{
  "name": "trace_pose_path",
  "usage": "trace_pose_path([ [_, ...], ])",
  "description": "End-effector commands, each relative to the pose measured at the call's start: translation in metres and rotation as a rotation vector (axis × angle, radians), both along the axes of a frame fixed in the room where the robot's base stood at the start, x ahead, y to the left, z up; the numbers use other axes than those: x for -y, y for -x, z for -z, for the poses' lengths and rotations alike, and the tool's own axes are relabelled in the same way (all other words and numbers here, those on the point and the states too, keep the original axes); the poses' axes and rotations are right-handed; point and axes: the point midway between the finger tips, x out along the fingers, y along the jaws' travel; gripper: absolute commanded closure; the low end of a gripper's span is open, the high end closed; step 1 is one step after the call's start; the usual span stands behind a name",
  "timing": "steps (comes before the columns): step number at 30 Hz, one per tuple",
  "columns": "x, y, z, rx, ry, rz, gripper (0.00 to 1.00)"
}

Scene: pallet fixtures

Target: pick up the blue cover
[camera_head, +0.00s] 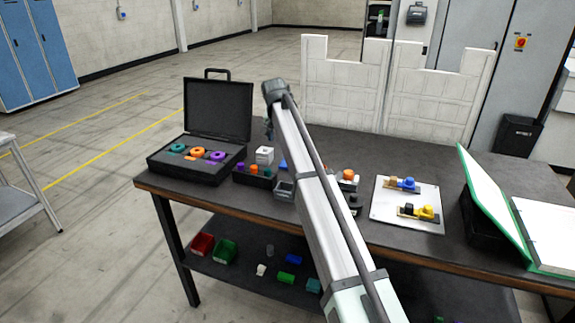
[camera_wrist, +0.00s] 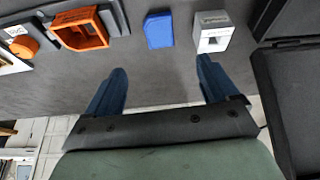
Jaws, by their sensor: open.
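The blue cover (camera_wrist: 158,30) looks like a small plain blue block lying on the dark tabletop, between an orange square frame and a white block in the wrist view. In the head view only a small blue patch (camera_head: 283,164) of it shows beside my arm, which hides the rest. My gripper (camera_wrist: 161,70) is open and empty, with its blue fingers apart. The cover appears beyond the fingertips, roughly in line with the gap, and is not touched. In the head view my gripper (camera_head: 269,132) hangs above the table's far part, small and partly hidden by the arm.
The white block (camera_wrist: 214,32) and the orange frame (camera_wrist: 80,28) flank the cover. An open black case (camera_head: 190,168) with coloured rings stands to the left. A white board (camera_head: 385,213) with blue and yellow parts and a green binder (camera_head: 484,195) lie to the right.

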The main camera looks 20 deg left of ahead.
Motion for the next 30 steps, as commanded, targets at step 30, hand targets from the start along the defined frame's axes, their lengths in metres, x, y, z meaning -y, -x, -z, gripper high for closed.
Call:
trace_pose_path([
  [30,-0.001,-0.04,0.098,0.001,0.001,0.009,0.13],
])
